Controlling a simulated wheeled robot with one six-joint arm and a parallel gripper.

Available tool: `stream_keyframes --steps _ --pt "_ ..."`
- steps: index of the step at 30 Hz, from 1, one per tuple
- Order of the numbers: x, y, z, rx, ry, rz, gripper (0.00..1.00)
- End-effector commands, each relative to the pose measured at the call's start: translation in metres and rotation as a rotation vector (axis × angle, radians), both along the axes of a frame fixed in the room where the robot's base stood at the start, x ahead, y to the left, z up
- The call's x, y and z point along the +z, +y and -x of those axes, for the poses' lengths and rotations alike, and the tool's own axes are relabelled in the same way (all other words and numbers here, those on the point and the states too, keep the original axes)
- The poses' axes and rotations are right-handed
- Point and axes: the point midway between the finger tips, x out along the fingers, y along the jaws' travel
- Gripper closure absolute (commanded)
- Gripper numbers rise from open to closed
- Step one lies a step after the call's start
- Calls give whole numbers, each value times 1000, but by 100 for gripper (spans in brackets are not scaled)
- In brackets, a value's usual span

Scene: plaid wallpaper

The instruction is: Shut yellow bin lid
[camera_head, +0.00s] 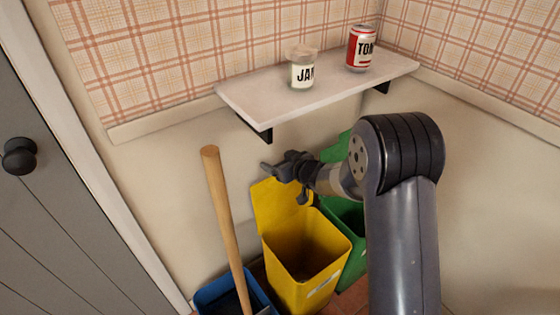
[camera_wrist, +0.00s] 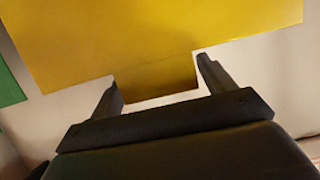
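The yellow bin (camera_head: 303,250) stands on the floor with its lid (camera_head: 272,205) raised, upright at the back against the wall. The bin's mouth is open. My gripper (camera_head: 272,172) is at the top edge of the lid, partly covering it from view. In the wrist view the lid (camera_wrist: 165,40) fills the upper part, with a narrower tab (camera_wrist: 157,82) at its edge. My gripper (camera_wrist: 158,78) is open there, one finger on either side of the tab. Whether the fingers touch it I cannot tell.
A green bin (camera_head: 347,218) with a raised lid stands right of the yellow one, partly behind my arm. A blue bin (camera_head: 215,296) and a wooden handle (camera_head: 226,215) are at left. A shelf (camera_head: 330,95) with a jam jar (camera_head: 302,72) and red can (camera_head: 361,48) hangs above.

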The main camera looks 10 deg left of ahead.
Motion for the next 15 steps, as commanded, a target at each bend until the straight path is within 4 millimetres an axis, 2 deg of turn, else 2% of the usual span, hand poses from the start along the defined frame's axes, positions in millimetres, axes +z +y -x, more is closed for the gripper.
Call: stream_keyframes --steps 2,15 --pt "0 0 0 0 0 0 29" --pt "0 0 0 0 0 0 65"
